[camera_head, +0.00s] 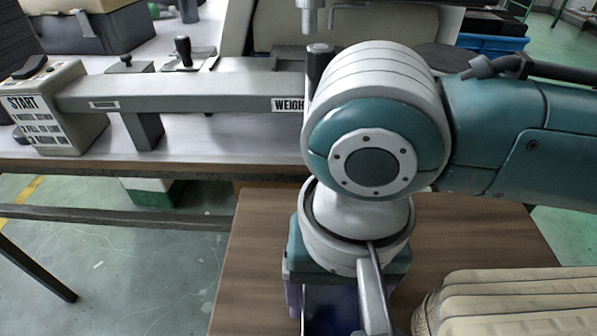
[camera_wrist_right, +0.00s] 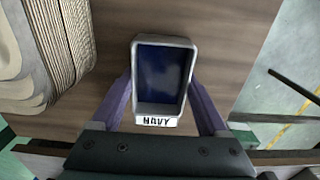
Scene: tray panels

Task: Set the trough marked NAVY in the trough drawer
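The trough marked NAVY (camera_wrist_right: 160,75) has a pale grey rim, a dark blue inside and a white label at its near end in the wrist view. My right gripper (camera_wrist_right: 163,88) has its purple fingers on both sides of it, with no gap showing at the tips, so it looks shut on the trough. In the head view the blue trough (camera_head: 330,314) shows at the bottom edge under my right gripper (camera_head: 332,298), partly cut off. Its height above the wood is hard to tell. My left gripper is not in view. No trough drawer can be made out.
A brown wooden surface (camera_head: 258,262) lies below the gripper. A beige ribbed object (camera_head: 515,302) stands close at its right. A long bench (camera_head: 200,140) behind carries a grey beam (camera_head: 200,92) marked WEIGH and a START box (camera_head: 60,105). Open floor shows at left.

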